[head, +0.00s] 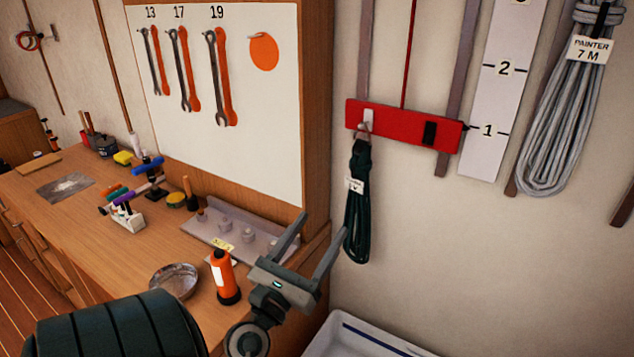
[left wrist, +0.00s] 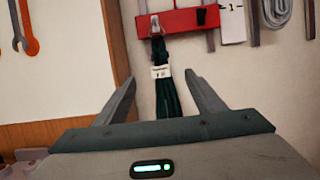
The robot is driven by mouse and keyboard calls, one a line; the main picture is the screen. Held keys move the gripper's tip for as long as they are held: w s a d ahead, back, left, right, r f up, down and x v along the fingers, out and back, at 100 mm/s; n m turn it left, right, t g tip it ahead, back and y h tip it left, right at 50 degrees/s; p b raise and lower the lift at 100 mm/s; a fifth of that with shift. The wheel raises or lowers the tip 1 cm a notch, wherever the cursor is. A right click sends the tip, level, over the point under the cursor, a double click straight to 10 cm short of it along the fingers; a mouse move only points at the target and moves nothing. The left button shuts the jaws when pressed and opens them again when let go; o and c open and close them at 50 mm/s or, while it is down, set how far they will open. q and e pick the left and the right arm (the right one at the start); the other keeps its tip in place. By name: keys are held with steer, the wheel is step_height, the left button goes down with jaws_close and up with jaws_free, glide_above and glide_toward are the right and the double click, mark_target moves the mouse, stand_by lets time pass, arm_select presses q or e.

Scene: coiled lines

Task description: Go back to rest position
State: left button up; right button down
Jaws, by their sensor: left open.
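My left gripper (head: 308,248) is open and empty, raised in front of the wall near the right end of the workbench. In the left wrist view its two fingers (left wrist: 160,98) stand wide apart. A dark green coiled line (head: 357,205) with a white tag hangs from a hook on the red bar (head: 405,126). In the left wrist view the coil (left wrist: 166,90) shows beyond and between the fingers, with no visible contact. The coil's lower end is hidden there by the gripper body. My right gripper is not in view.
The workbench (head: 60,215) holds an orange bottle (head: 223,277), a round metal dish (head: 174,281) and a grey tray (head: 245,237). A grey coil tagged PAINTER 7 M (head: 565,110) hangs at right. A white bin (head: 360,338) stands below.

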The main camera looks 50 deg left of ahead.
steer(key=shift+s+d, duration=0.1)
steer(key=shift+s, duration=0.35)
